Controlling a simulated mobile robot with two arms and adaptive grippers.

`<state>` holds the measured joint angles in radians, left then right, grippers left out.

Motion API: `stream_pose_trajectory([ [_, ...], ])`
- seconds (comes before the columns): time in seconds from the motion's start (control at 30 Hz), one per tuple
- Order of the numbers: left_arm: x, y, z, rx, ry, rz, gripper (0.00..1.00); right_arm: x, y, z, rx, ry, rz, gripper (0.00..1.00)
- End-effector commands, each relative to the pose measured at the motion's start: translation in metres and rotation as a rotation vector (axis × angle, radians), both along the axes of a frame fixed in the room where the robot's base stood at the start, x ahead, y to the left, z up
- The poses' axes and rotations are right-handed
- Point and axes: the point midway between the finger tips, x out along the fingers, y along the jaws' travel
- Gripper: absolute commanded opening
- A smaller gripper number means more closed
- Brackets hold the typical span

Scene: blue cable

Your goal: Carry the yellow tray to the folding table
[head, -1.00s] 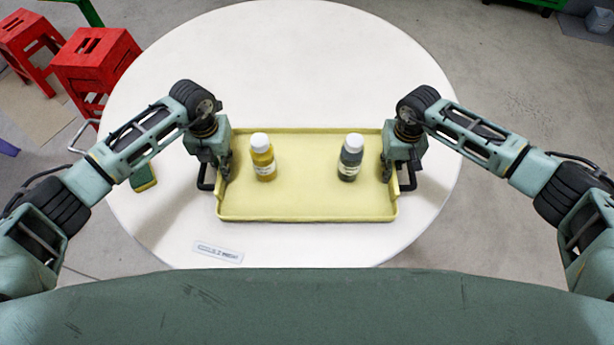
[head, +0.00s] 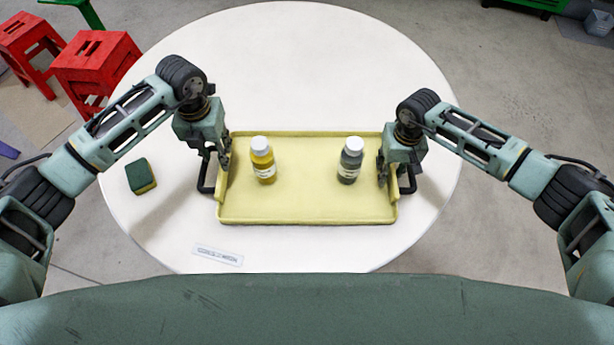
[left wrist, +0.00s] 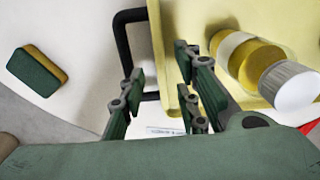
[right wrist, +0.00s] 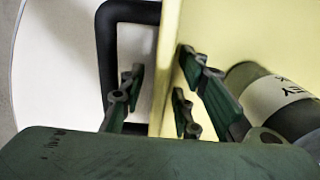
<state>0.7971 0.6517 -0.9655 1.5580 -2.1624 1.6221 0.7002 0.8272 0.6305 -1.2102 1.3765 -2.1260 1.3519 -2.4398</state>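The yellow tray (head: 305,207) lies on a round white table (head: 310,60), with a black handle at each end. A yellow bottle (head: 263,162) and a dark grey bottle (head: 350,162) stand upright in it, both with white caps. My left gripper (head: 218,158) is above the tray's left end; in the left wrist view its fingers (left wrist: 158,92) are apart, on either side of the tray's end wall. My right gripper (head: 393,172) is at the right end; its fingers (right wrist: 160,92) are apart astride that wall, with a narrow gap. I cannot identify a folding table.
A green and yellow sponge (head: 140,176) lies on the table left of the tray. A small white label strip (head: 218,255) lies near the front edge. Red stools (head: 95,62) stand on the floor at the left. The table behind the tray is clear.

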Motion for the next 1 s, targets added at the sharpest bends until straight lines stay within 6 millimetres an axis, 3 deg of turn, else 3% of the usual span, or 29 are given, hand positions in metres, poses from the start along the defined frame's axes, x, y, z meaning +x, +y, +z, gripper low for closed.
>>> stream_pose_trajectory([
  [0.2,0.001,0.0,0.039,-0.001,-0.002,0.001,0.3,0.0,0.0,0.0,0.0,0.0,0.0,0.3],
  [0.47,0.0,0.0,0.054,0.0,0.001,0.001,0.3,0.001,0.0,0.008,0.0,-0.001,0.001,0.3],
  [1.0,0.0,0.0,0.053,0.0,0.001,0.001,0.3,0.001,0.0,0.108,0.001,-0.003,0.0,0.3],
])
